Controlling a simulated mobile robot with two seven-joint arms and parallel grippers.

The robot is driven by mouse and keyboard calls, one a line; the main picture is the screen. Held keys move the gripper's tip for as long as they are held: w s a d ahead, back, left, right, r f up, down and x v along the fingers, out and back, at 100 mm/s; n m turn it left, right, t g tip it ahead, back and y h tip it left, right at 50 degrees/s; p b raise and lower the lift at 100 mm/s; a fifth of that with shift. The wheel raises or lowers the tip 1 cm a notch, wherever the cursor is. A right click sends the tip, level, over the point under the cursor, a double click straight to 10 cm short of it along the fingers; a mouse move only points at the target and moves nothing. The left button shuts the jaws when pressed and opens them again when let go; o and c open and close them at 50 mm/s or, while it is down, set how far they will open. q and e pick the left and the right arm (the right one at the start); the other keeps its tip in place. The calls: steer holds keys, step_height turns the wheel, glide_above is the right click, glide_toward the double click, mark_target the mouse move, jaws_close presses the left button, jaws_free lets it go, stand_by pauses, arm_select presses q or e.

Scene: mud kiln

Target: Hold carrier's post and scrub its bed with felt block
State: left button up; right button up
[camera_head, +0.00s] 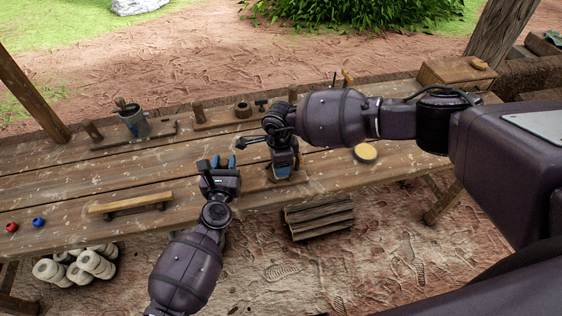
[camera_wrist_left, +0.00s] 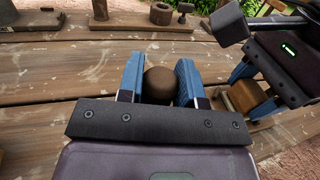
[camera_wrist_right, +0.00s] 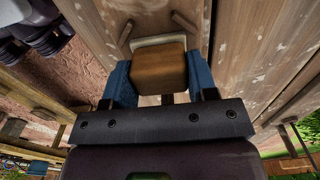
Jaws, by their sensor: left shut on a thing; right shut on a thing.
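My left gripper (camera_head: 223,161) is shut on a brown, round-topped post (camera_wrist_left: 159,86), seen between its blue fingers in the left wrist view. My right gripper (camera_head: 284,168) is to its right, low over the tabletop. It is shut on a wooden block (camera_wrist_right: 159,70) with a pale layer along its far edge, likely the felt. The block also shows at the right of the left wrist view (camera_wrist_left: 246,97). The grippers hide most of the carrier's bed, and I cannot tell whether the felt touches it. Two short pegs (camera_wrist_right: 183,21) stand beyond the block.
A wooden bar on feet (camera_head: 130,203) lies left on the table. Red (camera_head: 12,227) and blue (camera_head: 39,222) balls lie at the far left. A round yellow-topped pad (camera_head: 365,153) is right. Boards with posts and a metal pot (camera_head: 133,121) line the back.

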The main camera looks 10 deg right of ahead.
steer(key=shift+a, duration=0.25)
steer(key=shift+r, duration=2)
arm_select(q)
steer(key=o, duration=1.1)
steer(key=shift+s, duration=0.1)
steer(key=v, duration=1.1)
steer(key=shift+s, duration=0.4)
